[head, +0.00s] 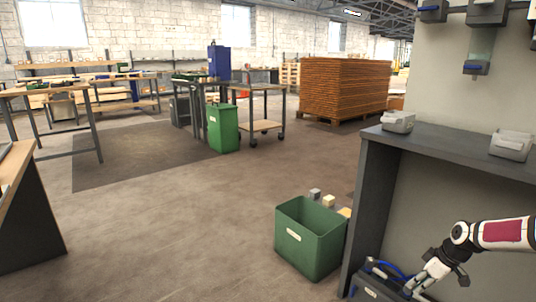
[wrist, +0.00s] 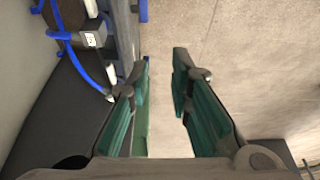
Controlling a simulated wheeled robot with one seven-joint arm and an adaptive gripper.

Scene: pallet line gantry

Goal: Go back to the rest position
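My gripper (head: 418,288) is low at the right in the head view, beside the dark shelf unit, pointing down and to the left. In the wrist view the two green-padded fingers of my gripper (wrist: 162,72) stand apart with only bare floor showing between their tips. It is open and holds nothing. My white arm with a dark red panel reaches in from the right edge of the head view. The gripper's fingertips are small and partly unclear in the head view.
A green bin (head: 310,241) with small blocks behind it stands left of the dark shelf unit (head: 455,150). Blue cables and dark equipment (head: 375,279) lie close to my gripper; a blue cable (wrist: 80,62) passes near the left finger. Open floor (head: 170,235) lies to the left.

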